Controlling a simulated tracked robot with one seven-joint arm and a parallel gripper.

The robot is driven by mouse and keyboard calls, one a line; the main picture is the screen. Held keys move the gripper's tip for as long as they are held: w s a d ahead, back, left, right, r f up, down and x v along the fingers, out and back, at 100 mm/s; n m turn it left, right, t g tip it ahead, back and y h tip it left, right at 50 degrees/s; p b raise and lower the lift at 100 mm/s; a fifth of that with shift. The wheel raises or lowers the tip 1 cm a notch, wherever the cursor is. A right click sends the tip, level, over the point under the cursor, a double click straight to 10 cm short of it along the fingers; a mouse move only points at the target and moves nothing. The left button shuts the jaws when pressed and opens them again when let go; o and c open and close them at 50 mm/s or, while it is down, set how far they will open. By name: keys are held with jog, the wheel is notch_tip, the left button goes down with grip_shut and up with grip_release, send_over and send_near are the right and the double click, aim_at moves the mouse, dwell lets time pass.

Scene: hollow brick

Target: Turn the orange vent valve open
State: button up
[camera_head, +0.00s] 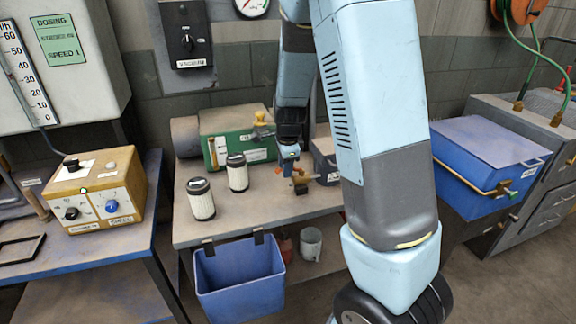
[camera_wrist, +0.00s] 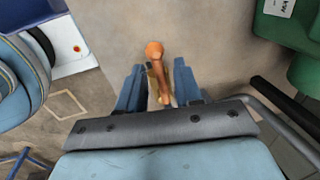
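The orange vent valve's handle (camera_wrist: 155,55) shows in the wrist view as a rounded orange knob on a short brownish-orange bar. The bar runs down between the two blue fingers of my gripper (camera_wrist: 159,78). The fingers stand apart on either side of it; narrow gaps seem to show, but contact lower down is hard to tell. In the head view my gripper (camera_head: 291,166) points down over the middle bench, just above a small brownish-orange fitting (camera_head: 301,184), which looks like the valve. The valve's body is mostly hidden.
A green box (camera_head: 225,150) with a yellow part stands behind my gripper, and two white ribbed cylinders (camera_head: 202,204) stand to the left. A blue bin (camera_head: 240,285) hangs on the bench (camera_head: 250,218) front. A blue chest (camera_head: 480,165) is at right.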

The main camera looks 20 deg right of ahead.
grip_shut()
dwell(1.1)
jog(key=shift+d, duration=0.3)
jog(key=shift+a, duration=0.25)
